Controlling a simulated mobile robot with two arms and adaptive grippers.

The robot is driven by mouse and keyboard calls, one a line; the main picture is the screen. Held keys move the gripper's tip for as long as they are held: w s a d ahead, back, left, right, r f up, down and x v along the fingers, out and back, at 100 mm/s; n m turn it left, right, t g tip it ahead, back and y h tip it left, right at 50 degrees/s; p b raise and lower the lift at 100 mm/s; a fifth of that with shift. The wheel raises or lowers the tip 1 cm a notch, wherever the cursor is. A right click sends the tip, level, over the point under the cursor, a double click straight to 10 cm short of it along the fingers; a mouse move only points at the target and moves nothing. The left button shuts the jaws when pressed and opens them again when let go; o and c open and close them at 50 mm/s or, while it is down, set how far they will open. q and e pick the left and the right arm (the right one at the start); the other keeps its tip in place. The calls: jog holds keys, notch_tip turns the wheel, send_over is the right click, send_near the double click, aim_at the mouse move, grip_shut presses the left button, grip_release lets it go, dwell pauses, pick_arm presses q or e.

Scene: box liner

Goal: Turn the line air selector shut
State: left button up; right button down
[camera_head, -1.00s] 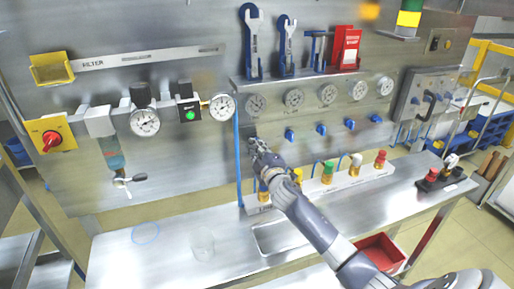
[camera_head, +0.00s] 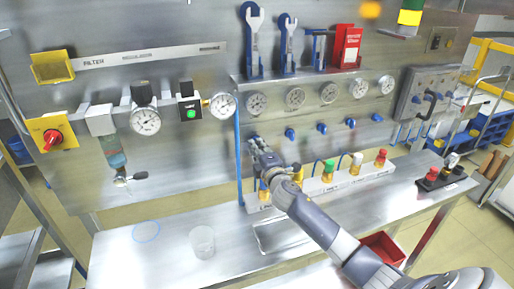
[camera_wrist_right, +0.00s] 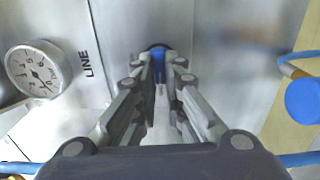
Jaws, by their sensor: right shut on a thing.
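The line air selector shows as a blue handle (camera_wrist_right: 158,66) between my fingertips in the right wrist view, beside the printed word LINE (camera_wrist_right: 86,64). In the head view my right gripper (camera_head: 257,147) is at the steel panel, at the left end of the row of blue selectors, and hides this one. My right gripper (camera_wrist_right: 159,76) is shut on the blue handle, with one finger on each side. The handle's exact angle is hard to tell. My left gripper is not in view.
Other blue selectors (camera_head: 322,128) continue to the right below round gauges (camera_head: 295,98). Fittings with coloured caps (camera_head: 328,168) stand on a rail below. A clear cup (camera_head: 202,241) is on the bench (camera_head: 115,250). A red rotary switch (camera_head: 52,139) is at far left.

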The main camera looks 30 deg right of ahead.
jog(key=c, duration=1.7)
grip_release()
jog(key=v, duration=1.2)
jog(key=shift+f, duration=0.1)
